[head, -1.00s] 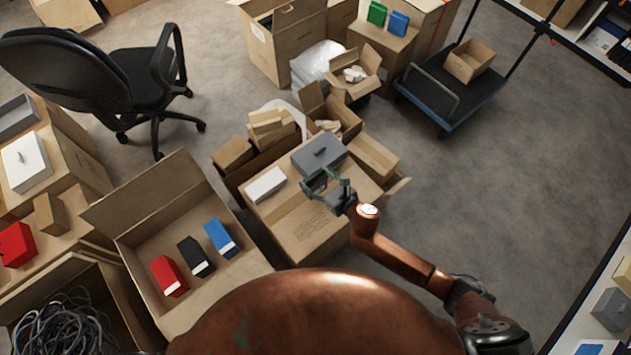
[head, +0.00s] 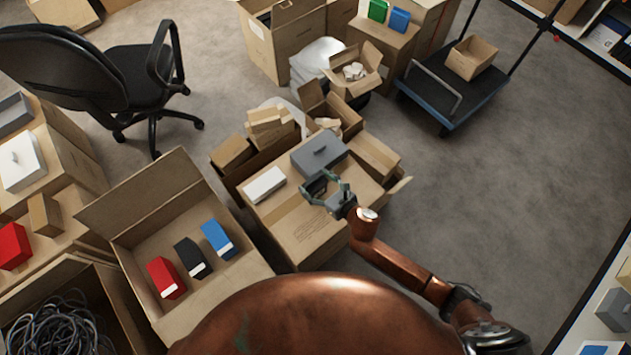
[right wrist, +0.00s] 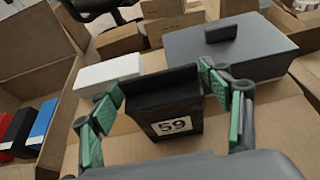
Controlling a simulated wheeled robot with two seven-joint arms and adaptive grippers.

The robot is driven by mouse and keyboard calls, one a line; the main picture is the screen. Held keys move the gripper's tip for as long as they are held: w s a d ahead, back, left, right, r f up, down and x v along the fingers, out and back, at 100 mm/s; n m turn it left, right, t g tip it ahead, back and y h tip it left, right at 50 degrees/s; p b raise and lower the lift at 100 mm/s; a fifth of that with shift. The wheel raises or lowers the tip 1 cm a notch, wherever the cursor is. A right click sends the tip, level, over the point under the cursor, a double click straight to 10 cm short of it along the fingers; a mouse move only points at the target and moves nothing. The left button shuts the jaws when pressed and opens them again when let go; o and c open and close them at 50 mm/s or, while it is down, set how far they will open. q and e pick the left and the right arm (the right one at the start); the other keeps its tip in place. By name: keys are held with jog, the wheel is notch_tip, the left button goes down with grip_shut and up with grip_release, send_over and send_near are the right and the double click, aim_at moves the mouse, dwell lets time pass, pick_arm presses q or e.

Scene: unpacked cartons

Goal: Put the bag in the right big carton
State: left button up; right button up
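The bag (right wrist: 165,110) is black with a white label reading 59 and shows in the right wrist view. It stands roughly upright between the fingers of my right gripper (right wrist: 162,82). The fingers are spread on either side of it, their tips near its top corners. In the head view, my right gripper (head: 328,185) is over the right big carton (head: 300,240); the bag is too small and dark there to make out clearly. That carton also bears a grey box with a handle (head: 318,154) and a white box (head: 264,186). My left gripper is not in view.
A left big carton (head: 128,205) holds red, black and blue items. Small cartons crowd behind the right big carton. An office chair (head: 135,80) stands at the back left, a blue trolley (head: 450,100) at the back right. Floor right of my arm is clear.

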jog(key=shift+o, duration=1.1)
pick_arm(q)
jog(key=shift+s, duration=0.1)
pick_arm(e)
jog(key=shift+r, duration=0.2)
pick_arm(q)
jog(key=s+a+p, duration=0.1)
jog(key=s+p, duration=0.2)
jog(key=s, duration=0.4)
jog(key=shift+p, duration=0.3)
pick_arm(e)
jog(key=v, duration=1.2)
jog(key=shift+f, duration=0.1)
